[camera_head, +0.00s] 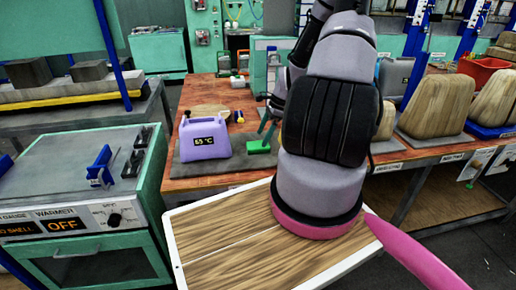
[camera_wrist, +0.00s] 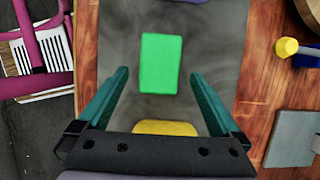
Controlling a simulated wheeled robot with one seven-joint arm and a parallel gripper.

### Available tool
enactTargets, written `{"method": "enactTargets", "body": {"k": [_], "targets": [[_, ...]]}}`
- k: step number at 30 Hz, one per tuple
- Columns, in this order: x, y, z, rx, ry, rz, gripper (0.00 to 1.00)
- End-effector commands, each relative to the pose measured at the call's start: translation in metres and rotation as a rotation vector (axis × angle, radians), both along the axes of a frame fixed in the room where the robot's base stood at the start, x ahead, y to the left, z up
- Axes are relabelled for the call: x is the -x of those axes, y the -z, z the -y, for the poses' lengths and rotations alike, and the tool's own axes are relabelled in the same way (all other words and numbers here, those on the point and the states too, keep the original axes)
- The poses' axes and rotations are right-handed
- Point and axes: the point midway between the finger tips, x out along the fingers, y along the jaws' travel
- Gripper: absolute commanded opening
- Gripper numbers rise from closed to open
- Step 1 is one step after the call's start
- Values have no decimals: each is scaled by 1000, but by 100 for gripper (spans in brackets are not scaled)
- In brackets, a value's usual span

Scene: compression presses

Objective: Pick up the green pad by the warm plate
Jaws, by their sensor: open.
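The green pad (camera_head: 258,147) lies on a dark grey plate (camera_head: 195,170) on the wooden bench, to the right of a purple box (camera_head: 205,137) with a display reading 65 °C. In the wrist view the pad (camera_wrist: 159,63) is a bright green upright rectangle on the grey plate (camera_wrist: 215,40). My gripper (camera_wrist: 160,75) is open, its two teal fingers left and right of the pad in the picture, with gaps on both sides. Nothing is held. In the head view my arm hides part of the gripper (camera_head: 268,125).
A yellow rounded piece (camera_wrist: 165,128) shows between the finger bases. A yellow-headed object (camera_wrist: 287,47) and a grey block (camera_wrist: 290,138) lie to the right. A warmer (camera_head: 80,215) reading OFF stands at left. Large tan blocks (camera_head: 436,105) line the bench at right.

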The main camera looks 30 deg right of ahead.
Motion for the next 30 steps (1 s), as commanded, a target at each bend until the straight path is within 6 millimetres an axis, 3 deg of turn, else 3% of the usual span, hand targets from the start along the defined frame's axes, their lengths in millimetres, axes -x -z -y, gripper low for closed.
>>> {"method": "enactTargets", "body": {"k": [8, 30], "targets": [[-4, 34, -15, -1, -2, -1, 100], [-4, 40, -16, 0, 0, -1, 100]]}}
